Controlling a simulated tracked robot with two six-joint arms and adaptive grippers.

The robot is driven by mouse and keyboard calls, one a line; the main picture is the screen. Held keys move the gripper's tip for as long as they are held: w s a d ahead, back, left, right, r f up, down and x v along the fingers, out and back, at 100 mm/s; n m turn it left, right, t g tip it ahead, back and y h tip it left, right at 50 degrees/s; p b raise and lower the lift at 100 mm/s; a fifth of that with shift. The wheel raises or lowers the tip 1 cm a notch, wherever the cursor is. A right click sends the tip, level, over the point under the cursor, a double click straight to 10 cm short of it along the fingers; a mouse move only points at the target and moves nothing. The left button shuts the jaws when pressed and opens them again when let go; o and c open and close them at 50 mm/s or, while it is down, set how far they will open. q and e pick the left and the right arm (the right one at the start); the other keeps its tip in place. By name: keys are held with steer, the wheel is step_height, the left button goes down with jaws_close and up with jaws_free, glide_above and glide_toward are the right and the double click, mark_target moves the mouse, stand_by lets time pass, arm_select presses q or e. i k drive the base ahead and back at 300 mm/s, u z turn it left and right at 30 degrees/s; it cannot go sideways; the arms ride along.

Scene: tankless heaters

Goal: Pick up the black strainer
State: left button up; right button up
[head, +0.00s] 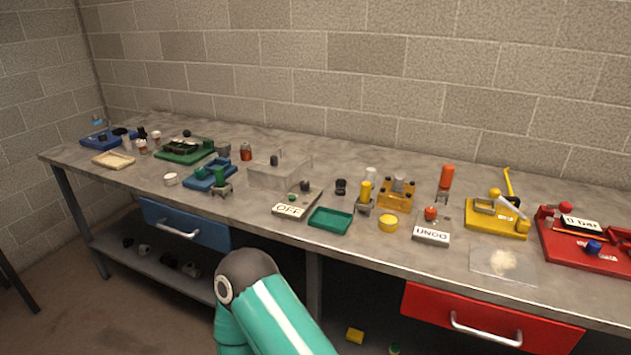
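Several small black items are on the long grey workbench (130,200), and I cannot tell for certain which is the strainer. One dark piece (341,187) stands alone near the middle of the bench. A flat black piece (120,131) is at the blue tray on the far left, with another black piece (142,132) beside it. A small dark round piece (187,133) is at the back of the green tray. Neither gripper is in view; only a teal and black link of my arm shows at the bottom centre, in front of the bench.
The bench also holds a green tray (170,154), an empty teal tray (330,220), a clear box (262,178), a yellow tray (480,225) and a red tray (570,250). A blue drawer (170,222) and red drawer (430,300) are under it. A block wall stands behind.

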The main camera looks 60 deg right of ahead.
mark_target(340, 183)
steer(key=u, duration=0.15)
steer(key=i, duration=0.9)
steer(key=z, duration=1.95)
steer(key=i, duration=0.5)
steer(key=u, duration=0.2)
steer(key=k, duration=0.5)
steer(key=z, duration=0.15)
